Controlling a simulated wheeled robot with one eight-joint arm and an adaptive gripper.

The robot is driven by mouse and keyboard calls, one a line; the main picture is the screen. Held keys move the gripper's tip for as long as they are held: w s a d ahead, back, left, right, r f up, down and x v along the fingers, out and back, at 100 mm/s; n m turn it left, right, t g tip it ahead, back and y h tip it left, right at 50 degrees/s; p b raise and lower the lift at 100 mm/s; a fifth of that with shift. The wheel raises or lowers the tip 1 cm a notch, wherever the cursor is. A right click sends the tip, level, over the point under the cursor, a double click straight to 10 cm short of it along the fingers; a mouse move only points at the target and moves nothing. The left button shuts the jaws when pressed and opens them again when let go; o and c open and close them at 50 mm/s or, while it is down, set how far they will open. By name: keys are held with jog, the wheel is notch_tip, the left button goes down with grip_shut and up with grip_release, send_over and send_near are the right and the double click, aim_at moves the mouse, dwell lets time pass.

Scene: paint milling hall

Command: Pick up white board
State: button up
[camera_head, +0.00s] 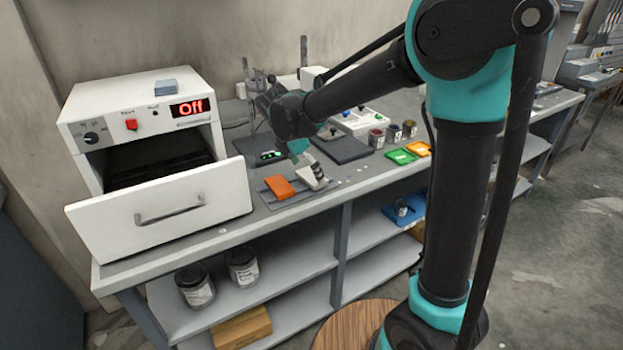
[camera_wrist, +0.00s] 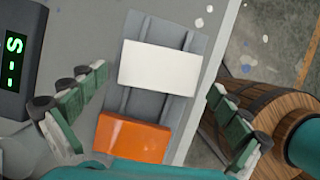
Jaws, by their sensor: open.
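The white board (camera_wrist: 160,68) lies flat across a grey rack with two rails (camera_wrist: 178,36). An orange board (camera_wrist: 133,138) lies on the same rack beside it, with a small gap between them. My gripper (camera_wrist: 158,84) is open and empty above the rack, its green-grey fingers spread on either side of the white board. In the head view my gripper (camera_head: 305,160) hangs over the bench by the orange board (camera_head: 280,187) and partly hides the white board there. I cannot tell how high the fingertips are above the rack.
A scale with a green display (camera_wrist: 14,62) stands left of the rack. A white oven (camera_head: 160,205) with its drawer front out and "Off" display is at the bench's left. Green and orange trays (camera_head: 401,156) lie to the right. The bench edge is close to the rack.

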aim_at(308, 177)
jog(key=shift+w+d+f, duration=0.15)
jog(key=shift+d+f, duration=0.05)
jog(key=shift+f, duration=0.4)
jog(key=c, duration=1)
jog(key=shift+r, duration=0.1)
notch_tip(308, 177, up, 20)
